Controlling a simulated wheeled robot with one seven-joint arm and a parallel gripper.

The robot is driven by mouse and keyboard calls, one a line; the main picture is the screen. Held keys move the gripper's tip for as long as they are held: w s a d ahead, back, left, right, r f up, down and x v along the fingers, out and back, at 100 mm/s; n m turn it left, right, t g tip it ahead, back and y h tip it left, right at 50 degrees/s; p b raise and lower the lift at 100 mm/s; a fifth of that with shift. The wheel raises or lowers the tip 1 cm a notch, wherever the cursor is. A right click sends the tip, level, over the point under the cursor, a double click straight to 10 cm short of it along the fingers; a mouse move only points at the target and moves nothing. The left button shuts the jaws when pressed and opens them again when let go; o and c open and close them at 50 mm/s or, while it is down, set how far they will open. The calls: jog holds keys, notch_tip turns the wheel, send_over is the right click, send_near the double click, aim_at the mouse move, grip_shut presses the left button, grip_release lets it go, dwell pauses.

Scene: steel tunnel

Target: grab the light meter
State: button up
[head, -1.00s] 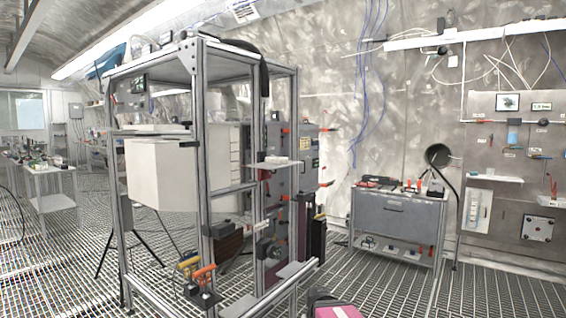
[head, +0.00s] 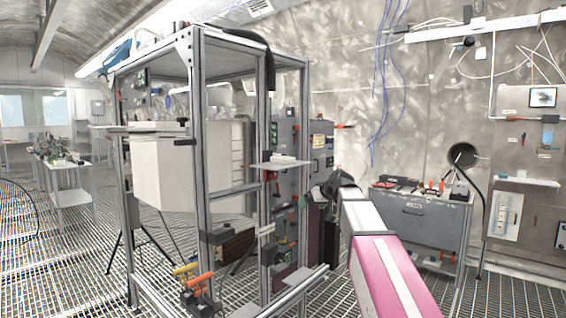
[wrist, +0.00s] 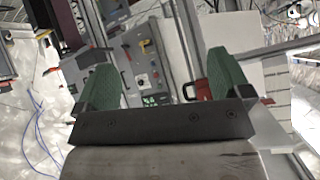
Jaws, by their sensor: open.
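I cannot make out for sure which object is the light meter. A small pale item (head: 284,158) lies on a little shelf on the aluminium frame in the head view, too small to identify. My gripper (wrist: 165,78) shows two green fingers set wide apart in the wrist view, with nothing between them. In the head view my gripper (head: 334,187) is a dark shape at the end of my pink and white arm, right of the frame and apart from the little shelf.
The aluminium frame (head: 200,150) holds a large white box (head: 172,172). A grey cabinet (head: 415,222) with tools on top stands by the wall. Clamps with orange and yellow handles (head: 196,282) sit low on the frame. Open grating lies at the left.

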aim_at(283, 160)
jog(key=w+a+r+n+t+y, duration=0.1)
jog(key=a+r+n+t+y, duration=0.2)
jog(key=r, duration=1.8)
jog(key=shift+g, duration=0.5)
jog(key=x, duration=1.1)
jog(key=shift+a, duration=0.55)
jog(key=c, duration=1.1)
